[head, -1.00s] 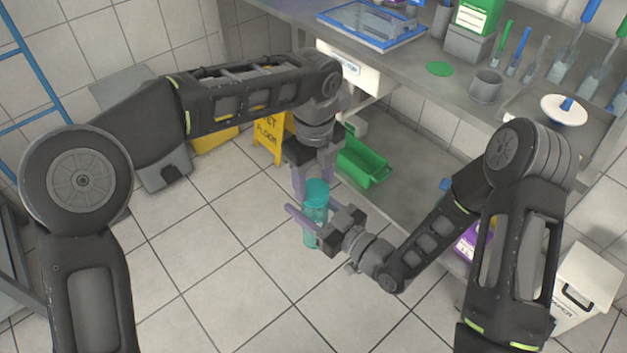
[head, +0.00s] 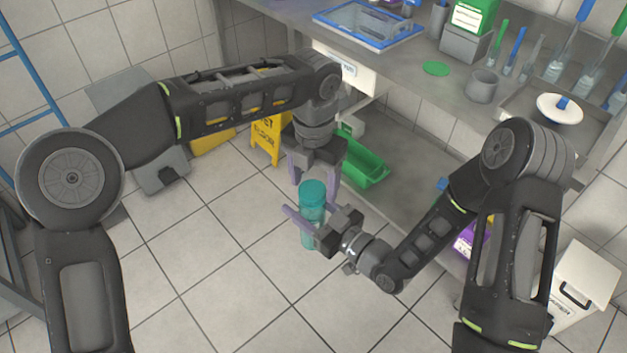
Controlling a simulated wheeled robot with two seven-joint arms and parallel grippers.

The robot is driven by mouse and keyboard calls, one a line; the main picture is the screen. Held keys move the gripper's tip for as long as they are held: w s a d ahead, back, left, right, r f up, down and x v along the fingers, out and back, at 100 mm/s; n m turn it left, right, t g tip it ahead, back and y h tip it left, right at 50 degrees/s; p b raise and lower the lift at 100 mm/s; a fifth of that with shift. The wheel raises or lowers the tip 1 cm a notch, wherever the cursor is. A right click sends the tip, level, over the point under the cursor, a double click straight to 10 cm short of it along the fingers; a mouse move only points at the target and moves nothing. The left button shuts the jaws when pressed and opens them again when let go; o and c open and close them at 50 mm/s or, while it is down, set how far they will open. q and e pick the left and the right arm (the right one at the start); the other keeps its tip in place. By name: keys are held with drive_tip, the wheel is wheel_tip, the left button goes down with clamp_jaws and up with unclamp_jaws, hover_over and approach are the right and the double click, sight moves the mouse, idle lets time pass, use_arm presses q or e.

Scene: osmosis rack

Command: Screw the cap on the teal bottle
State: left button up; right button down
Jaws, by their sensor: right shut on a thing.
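The teal bottle (head: 309,238) is upright in the air in the head view, its body see-through. A darker teal cap (head: 312,188) sits on its top; how tightly it is screwed on cannot be told. My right gripper (head: 308,224) is shut on the bottle's body from the right, one purple finger showing past the bottle's left side. My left gripper (head: 314,181) points down just above the cap. Its two purple fingers are spread to the left and right of the cap, with visible space between them, so it is open and empty.
A steel bench (head: 400,62) with a blue-framed tray (head: 368,24), a grey cup (head: 482,86) and several brushes runs along the back right. A green bin (head: 362,166) is on the shelf below. A yellow floor sign (head: 266,140) stands behind my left gripper. Tiled floor in front is clear.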

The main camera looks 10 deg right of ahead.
use_arm(q)
drive_tip(key=shift+o, duration=0.8)
drive_tip(key=shift+r, duration=2.3)
drive_tip(key=shift+o, duration=0.5)
drive_tip(key=o, duration=0.4)
drive_tip(key=shift+f, duration=0.1)
